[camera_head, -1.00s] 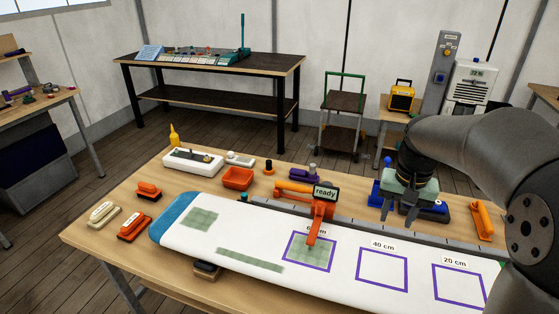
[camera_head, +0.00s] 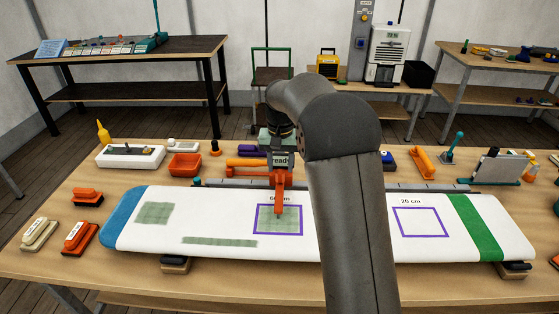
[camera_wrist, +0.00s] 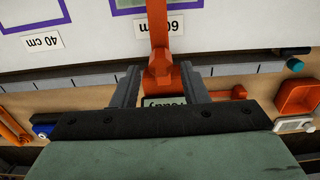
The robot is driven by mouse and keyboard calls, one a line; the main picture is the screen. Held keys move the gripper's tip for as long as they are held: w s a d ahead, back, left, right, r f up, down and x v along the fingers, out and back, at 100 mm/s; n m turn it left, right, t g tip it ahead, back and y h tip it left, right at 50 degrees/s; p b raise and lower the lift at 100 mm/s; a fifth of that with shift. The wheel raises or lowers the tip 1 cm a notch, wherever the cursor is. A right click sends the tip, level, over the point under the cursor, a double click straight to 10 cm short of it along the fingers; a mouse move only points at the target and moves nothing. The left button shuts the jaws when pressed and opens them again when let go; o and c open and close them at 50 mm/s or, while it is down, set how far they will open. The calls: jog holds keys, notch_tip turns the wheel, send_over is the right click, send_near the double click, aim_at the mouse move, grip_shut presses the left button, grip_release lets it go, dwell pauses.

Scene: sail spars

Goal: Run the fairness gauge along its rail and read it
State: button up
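The orange fairness gauge (camera_head: 279,180) stands on the grey rail (camera_head: 420,187) behind the white board (camera_head: 345,245). Its display reads "ready", and its arm reaches down into the purple-framed 60 cm patch (camera_head: 295,222). In the wrist view the gauge (camera_wrist: 160,45) lies between the two grey fingers of my gripper (camera_wrist: 163,70), one on each side. The fingers look spread, with no clear contact on the gauge. The display is mostly hidden below the wrist.
The 20 cm frame (camera_head: 420,222) is bare; the wrist view shows the 40 cm label (camera_wrist: 43,42), which my arm hides in the head view. An orange bin (camera_head: 184,165) and white box (camera_head: 130,156) stand behind the board. Orange blocks (camera_head: 80,238) lie at left.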

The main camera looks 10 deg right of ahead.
notch_tip(320, 180, down, 2)
jog(key=shift+f+b, duration=0.1)
jog(key=shift+b, duration=0.35)
jog(key=c, duration=0.8)
jog(key=shift+o, duration=0.2)
jog(key=shift+w+a+r+p, duration=0.2)
jog(key=shift+a+r+p, duration=0.1)
jog(key=shift+a, duration=0.1)
jog(key=w+a+p, duration=0.2)
jog(key=a+p, duration=0.1)
jog(key=a, duration=0.6)
jog(key=w+a+p, duration=0.2)
jog(key=a+p, duration=0.2)
jog(key=a, duration=0.5)
jog(key=shift+w, duration=0.35)
jog(key=o, duration=1)
jog(key=shift+a, duration=0.1)
jog(key=shift+f, duration=0.1)
